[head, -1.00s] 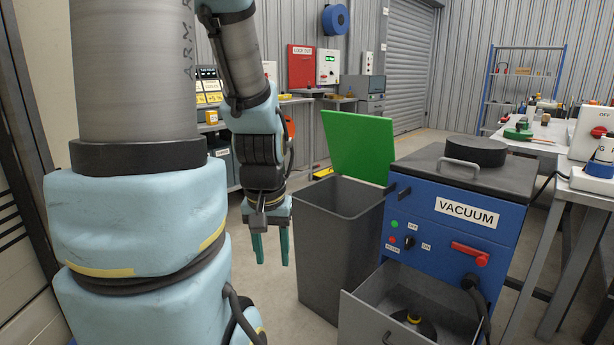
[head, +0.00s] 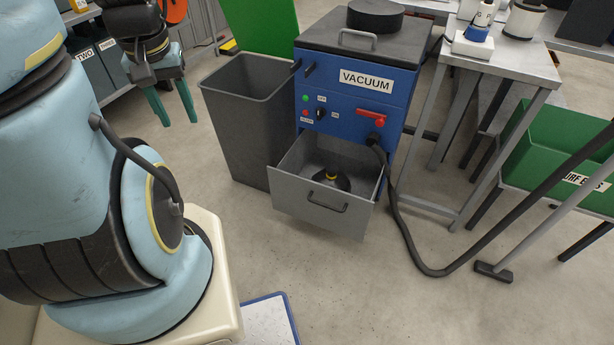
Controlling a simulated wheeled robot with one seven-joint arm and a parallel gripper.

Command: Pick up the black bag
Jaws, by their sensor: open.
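A small black bag (head: 338,183) with a yellow tied neck (head: 331,175) lies in the open grey drawer (head: 318,213) at the bottom of the blue vacuum unit (head: 350,95). The drawer's front and sides rise around the bag, and its lower part is partly hidden. My gripper (head: 174,106) hangs at the upper left with its teal fingers pointing down. It is open and empty, left of the grey bin and well apart from the bag.
A black hose (head: 425,268) curves across the floor to the right. A metal table (head: 500,60) and a green crate (head: 560,150) stand right. The floor before the drawer is clear.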

